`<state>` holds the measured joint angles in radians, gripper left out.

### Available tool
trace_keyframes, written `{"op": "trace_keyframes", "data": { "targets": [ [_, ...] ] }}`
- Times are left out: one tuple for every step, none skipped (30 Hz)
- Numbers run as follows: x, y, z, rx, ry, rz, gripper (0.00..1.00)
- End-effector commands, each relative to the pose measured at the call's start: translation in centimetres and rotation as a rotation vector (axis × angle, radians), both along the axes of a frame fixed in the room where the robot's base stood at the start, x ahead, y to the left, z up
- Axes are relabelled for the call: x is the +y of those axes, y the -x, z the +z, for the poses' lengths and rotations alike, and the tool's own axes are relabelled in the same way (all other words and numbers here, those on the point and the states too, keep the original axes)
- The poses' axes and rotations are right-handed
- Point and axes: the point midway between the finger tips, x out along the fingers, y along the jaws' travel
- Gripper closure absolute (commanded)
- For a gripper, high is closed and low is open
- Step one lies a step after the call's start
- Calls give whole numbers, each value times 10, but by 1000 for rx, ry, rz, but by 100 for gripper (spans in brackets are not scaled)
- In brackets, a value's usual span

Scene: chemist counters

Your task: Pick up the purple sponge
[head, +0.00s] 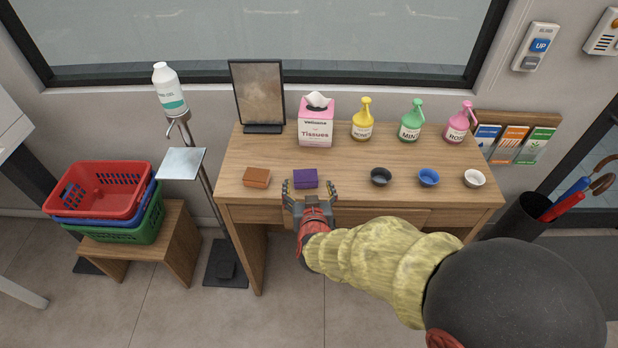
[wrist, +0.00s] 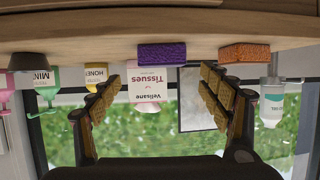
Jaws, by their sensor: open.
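The purple sponge (head: 305,178) is a small block lying near the front edge of the wooden table, right of an orange-brown sponge (head: 257,177). My gripper (head: 309,190) is open at the table's front edge, with its fingers at either side of the purple sponge in the head view. In the wrist view, which is upside down, the purple sponge (wrist: 162,55) shows beyond and between the spread fingers (wrist: 160,95), with nothing held. The orange sponge (wrist: 244,53) shows to its right there. I cannot tell whether the fingers touch the purple sponge.
On the table (head: 345,160) stand a tissue box (head: 316,124), a dark frame (head: 258,95), three pump bottles (head: 410,122) and three small bowls (head: 429,177). A sanitizer stand (head: 182,163) and stacked baskets (head: 105,195) are left. An umbrella holder (head: 520,218) is right.

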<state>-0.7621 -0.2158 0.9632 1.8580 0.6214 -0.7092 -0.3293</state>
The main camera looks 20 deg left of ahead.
Motion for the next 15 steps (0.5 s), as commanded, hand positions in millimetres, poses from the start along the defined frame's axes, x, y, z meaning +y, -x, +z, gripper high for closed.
{"op": "trace_keyframes", "data": {
  "targets": [
    [1,-6,-4,0,-1,-1,22],
    [2,-8,-5,0,0,-2,22],
    [3,-11,-7,0,-1,-1,22],
    [4,-14,-8,0,-1,-1,22],
    [5,-16,-10,0,-1,-1,22],
    [7,-20,-12,0,-1,-1,22],
    [9,-23,-14,1,-2,-1,22],
    [11,-27,-17,2,-1,-1,22],
    [13,-32,-20,1,-1,0,22],
    [15,-36,-22,1,-1,0,22],
    [16,-39,-24,1,-1,0,22],
    [17,-44,-25,1,-2,-1,22],
    [18,-47,-26,2,-1,-1,22],
    [19,-49,-27,3,-1,-1,22],
    [20,-51,-27,2,-2,0,22]
  ]
}}
